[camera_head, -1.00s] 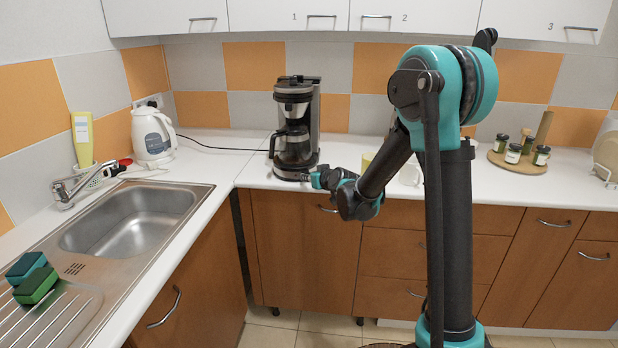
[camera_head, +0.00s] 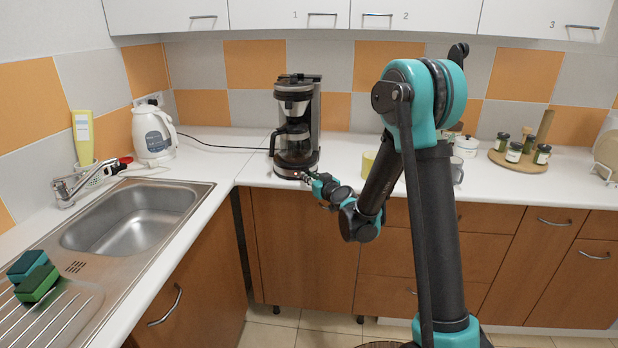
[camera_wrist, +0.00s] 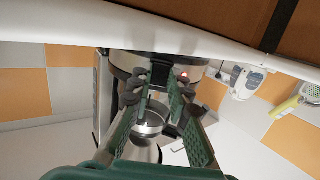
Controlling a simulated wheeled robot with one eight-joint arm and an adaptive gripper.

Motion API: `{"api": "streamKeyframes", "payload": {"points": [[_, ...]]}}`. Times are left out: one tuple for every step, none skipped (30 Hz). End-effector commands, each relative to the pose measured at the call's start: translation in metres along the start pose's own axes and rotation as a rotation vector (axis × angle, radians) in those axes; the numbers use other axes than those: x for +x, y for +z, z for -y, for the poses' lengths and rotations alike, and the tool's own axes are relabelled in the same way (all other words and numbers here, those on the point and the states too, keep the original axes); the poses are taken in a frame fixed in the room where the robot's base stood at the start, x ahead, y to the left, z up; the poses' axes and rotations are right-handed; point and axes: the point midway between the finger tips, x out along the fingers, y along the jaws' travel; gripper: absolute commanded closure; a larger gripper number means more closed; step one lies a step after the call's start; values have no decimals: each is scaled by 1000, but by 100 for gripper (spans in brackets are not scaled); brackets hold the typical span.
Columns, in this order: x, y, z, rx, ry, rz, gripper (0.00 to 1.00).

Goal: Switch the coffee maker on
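The black and silver coffee maker (camera_head: 296,105) stands upright on the counter against the tiled wall, with its glass carafe (camera_head: 294,143) inside. A small red light (camera_head: 297,174) glows on the front of its base, and it also shows in the wrist view (camera_wrist: 184,76). My gripper (camera_head: 306,178) is right at the front of the base, near the light. In the wrist view the green fingers of my gripper (camera_wrist: 157,80) are apart with nothing between them, and the coffee maker fills the space beyond. I cannot tell whether a fingertip touches the base.
A white kettle (camera_head: 152,133) stands left of the coffee maker, beside the sink (camera_head: 130,222). A yellow mug (camera_head: 368,163) is to the right, close to my arm. A round board (camera_head: 519,162) with jars and a white pot (camera_head: 466,146) are farther right.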

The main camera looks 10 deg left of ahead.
Motion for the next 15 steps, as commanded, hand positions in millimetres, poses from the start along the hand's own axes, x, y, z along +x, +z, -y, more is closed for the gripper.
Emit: {"api": "streamKeyframes", "payload": {"points": [[0,0,-2,0,5,-1,77],[0,0,-2,0,5,-1,73],[0,0,-2,0,5,-1,68],[0,0,-2,0,4,-1,65],[0,0,-2,0,4,-1,62],[0,0,-2,0,4,-1,62],[0,0,-2,0,3,-1,62],[0,0,-2,0,3,0,62],[0,0,-2,0,3,0,62],[0,0,-1,0,3,0,62],[0,0,-1,0,3,0,62],[0,0,-1,0,2,0,62],[-1,0,-1,0,2,0,62],[-2,0,-1,0,2,0,62],[-3,0,-1,0,2,0,62]]}}
